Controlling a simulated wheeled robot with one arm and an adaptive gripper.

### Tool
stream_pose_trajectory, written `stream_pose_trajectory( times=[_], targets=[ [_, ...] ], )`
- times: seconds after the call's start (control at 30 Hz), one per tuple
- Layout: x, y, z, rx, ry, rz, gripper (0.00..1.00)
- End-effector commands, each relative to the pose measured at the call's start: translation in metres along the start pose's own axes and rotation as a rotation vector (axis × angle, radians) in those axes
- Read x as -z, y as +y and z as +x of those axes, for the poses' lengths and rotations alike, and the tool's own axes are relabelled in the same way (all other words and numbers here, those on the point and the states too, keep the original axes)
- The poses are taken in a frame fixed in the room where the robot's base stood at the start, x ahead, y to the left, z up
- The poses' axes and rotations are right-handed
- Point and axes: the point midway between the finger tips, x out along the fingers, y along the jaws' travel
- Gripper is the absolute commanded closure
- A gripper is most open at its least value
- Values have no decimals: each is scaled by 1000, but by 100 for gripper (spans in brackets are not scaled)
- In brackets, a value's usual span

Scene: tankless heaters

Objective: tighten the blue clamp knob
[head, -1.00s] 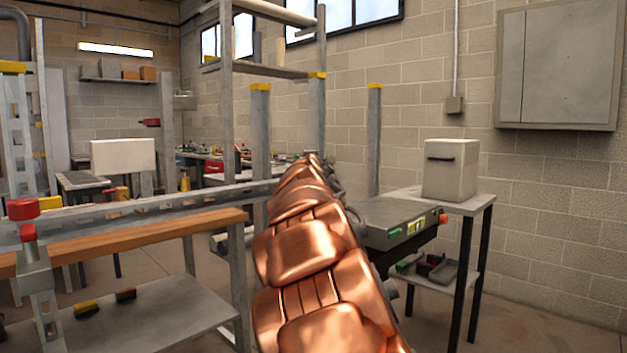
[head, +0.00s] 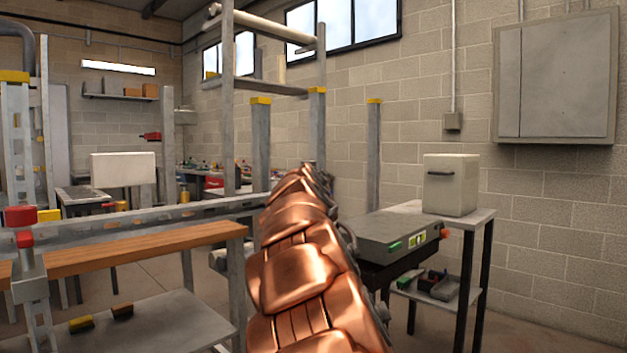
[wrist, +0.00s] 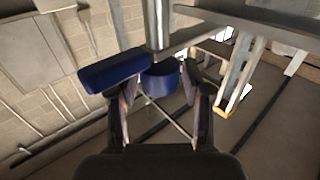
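The blue clamp knob shows in the wrist view as a round blue hub (wrist: 160,80) below a bright metal post, with a thick blue bar (wrist: 113,71) reaching out to the left. My gripper (wrist: 158,92) is open, with one dark finger on each side of the hub. The left fingertip is close under the blue bar; I cannot tell whether it touches. A gap shows between the hub and the right finger. In the head view, my copper arm reaches away and hides the gripper; no blue knob shows there.
Red knobs (head: 20,216) stand on a clamp post at the left, by a wooden-edged bench (head: 130,246). Metal posts stand behind.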

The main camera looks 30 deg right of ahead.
Motion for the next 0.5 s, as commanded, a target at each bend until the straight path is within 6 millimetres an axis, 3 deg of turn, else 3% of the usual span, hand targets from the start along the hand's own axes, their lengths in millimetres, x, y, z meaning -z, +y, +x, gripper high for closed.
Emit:
stream_pose_trajectory(
  times=[0.1, 0.5],
  targets=[
    [-1, 0, 0, 0, -1, 0, 38],
    [-1, 0, -5, 0, -2, 0, 38]
  ],
)
